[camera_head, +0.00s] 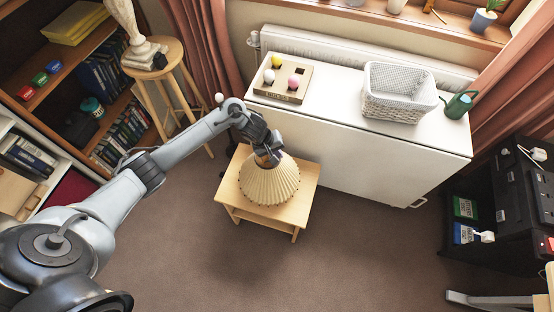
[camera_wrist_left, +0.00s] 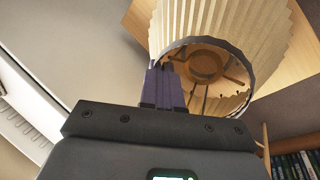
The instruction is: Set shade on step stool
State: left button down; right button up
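The pleated cream shade (camera_head: 270,182) is upright over the top of the wooden step stool (camera_head: 303,172); its lower edge looks to be on the stool's top. My left gripper (camera_head: 268,160) is at the shade's upper rim. In the left wrist view its fingers (camera_wrist_left: 164,78) are close together with the rim of the shade (camera_wrist_left: 225,30) between them, and the shade's dark ring and inner spokes show. The stool top also shows behind the shade in that view (camera_wrist_left: 292,55). My right gripper is not in view.
A white cabinet (camera_head: 340,130) stands behind the stool, bearing an egg board (camera_head: 297,97), a white basket (camera_head: 398,108) and a green watering can (camera_head: 459,104). A round stool (camera_head: 172,58) with a statue is at back left. Carpet in front is clear.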

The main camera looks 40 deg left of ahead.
pick_arm(q)
jog(key=shift+f+b, duration=0.75)
jog(key=shift+f, duration=1.3)
jog(key=c, duration=1.4)
grip_release()
jog(key=shift+o, duration=0.2)
